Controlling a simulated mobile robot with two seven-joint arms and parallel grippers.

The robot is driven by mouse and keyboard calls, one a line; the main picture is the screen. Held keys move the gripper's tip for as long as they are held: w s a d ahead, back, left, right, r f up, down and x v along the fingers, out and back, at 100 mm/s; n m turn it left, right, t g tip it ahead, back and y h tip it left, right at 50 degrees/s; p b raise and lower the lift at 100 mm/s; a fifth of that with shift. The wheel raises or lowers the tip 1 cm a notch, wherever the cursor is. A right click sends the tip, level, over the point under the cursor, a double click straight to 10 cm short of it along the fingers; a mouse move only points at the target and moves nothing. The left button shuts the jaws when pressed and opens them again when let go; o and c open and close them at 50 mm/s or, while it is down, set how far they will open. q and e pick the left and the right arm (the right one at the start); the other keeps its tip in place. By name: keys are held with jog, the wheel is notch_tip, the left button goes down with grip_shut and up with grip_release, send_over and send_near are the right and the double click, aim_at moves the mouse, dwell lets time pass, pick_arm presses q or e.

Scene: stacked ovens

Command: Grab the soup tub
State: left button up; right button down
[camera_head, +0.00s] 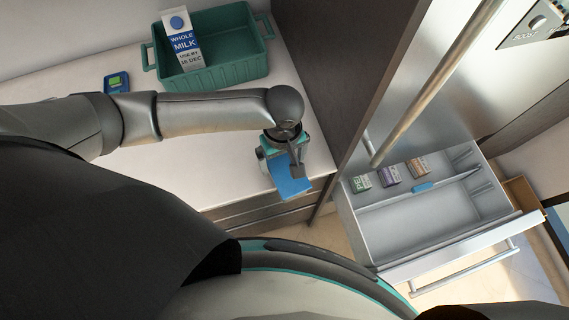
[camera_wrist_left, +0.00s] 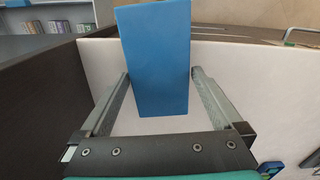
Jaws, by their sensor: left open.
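A plain blue block-shaped item (camera_head: 291,184) stands near the counter's front right corner, and I take it for the soup tub, though no label shows. My left gripper (camera_head: 284,166) is just above it, partly hidden by its own wrist. In the left wrist view the blue item (camera_wrist_left: 156,60) lies between the two open fingers of the left gripper (camera_wrist_left: 161,74), with a gap on each side near the finger bases. I cannot tell whether the fingertips touch it. My right gripper is not in view.
A green crate (camera_head: 240,77) holding a milk carton (camera_head: 184,42) stands at the back of the counter (camera_head: 60,80). A small blue-green item (camera_head: 117,82) lies left of it. A dark panel (camera_head: 335,75) rises at right, beside an open drawer (camera_head: 440,215) with several small boxes.

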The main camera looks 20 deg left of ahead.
pick_arm(q)
jog(key=shift+c, duration=0.4)
jog(key=c, duration=0.9)
jog(key=shift+r, duration=0.1)
